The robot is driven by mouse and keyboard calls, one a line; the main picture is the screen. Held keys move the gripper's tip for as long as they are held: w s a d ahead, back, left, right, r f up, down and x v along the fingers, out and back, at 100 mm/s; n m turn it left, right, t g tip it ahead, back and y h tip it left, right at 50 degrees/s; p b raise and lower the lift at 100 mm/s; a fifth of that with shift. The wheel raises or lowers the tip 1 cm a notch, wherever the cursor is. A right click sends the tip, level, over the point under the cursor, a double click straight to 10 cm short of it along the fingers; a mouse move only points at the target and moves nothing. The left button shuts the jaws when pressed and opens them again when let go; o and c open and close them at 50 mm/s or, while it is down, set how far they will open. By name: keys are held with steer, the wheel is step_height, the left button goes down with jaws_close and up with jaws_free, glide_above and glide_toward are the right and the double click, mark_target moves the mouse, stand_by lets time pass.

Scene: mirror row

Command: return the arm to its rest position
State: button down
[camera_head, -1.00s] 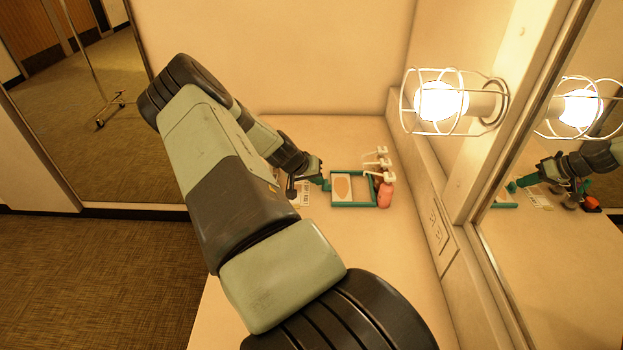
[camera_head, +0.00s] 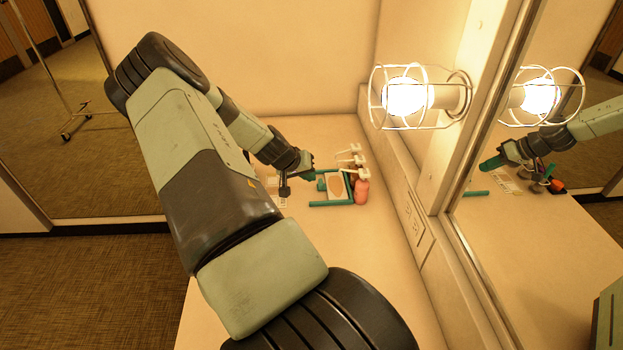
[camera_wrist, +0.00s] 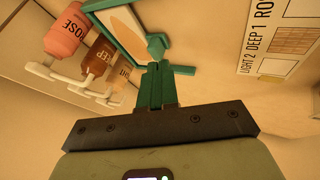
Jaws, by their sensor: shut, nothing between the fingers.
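My gripper (camera_head: 319,178) is over the counter, just left of a teal-edged tray (camera_head: 331,204) and covering part of its left side. In the wrist view its teal fingers (camera_wrist: 155,80) are together with nothing between them. The tray (camera_wrist: 133,52) holds a white sheet with a tan oval (camera_wrist: 122,20). In the mirror, the reflected gripper is clear above the counter.
Several pump bottles stand along the tray's right side, including a pink one (camera_head: 361,191) marked ROSE. A printed shade card (camera_wrist: 275,40) lies on the counter. A caged lamp (camera_head: 405,97) and mirror (camera_head: 540,230) are on the right. The near counter is clear.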

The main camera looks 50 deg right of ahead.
steer(key=v, duration=0.6)
steer(key=shift+w+a+r, duration=0.15)
steer(key=shift+a, duration=0.2)
steer(key=a+r+n+t+y, duration=0.4)
steer(key=a+r+y, duration=0.2)
steer(key=a+r, duration=1.65)
steer(key=s+a+r+n+t, duration=0.1)
steer(key=s+a+r+n, duration=0.2)
steer(key=s+a+r, duration=0.2)
steer(key=s+a+r+n+t+y, duration=0.1)
steer(key=s+a+r+n, duration=0.2)
steer(key=s+a+r, duration=0.3)
steer(key=s+a, duration=0.5)
steer(key=s, duration=0.3)
steer(key=shift+r+n+t, duration=0.25)
steer(key=shift+n+t, duration=0.05)
steer(key=shift+n, duration=0.1)
